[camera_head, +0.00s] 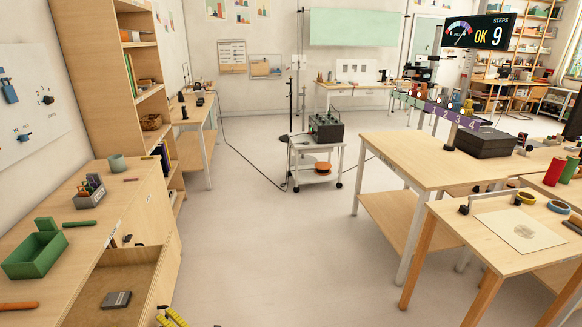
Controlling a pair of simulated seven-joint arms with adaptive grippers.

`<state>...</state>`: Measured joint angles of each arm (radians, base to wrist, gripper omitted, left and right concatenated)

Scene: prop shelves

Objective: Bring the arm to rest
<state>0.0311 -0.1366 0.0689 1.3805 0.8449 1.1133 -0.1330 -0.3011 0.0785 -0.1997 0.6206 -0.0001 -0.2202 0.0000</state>
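Neither my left gripper nor my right gripper shows in the head view. No arm reaches over the benches or the floor. A small yellow and black piece (172,317) is cut off by the bottom edge, and I cannot tell what it is. A display (479,32) at the upper right reads "OK" and "STEPS 9".
A cabinet (140,214) at left has an open drawer (137,265) holding a grey box (116,299). A green box (35,251) stands on top. Tables (400,158) with tape rolls and a paper sheet (520,232) fill the right. The middle floor is clear up to a cart (336,154).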

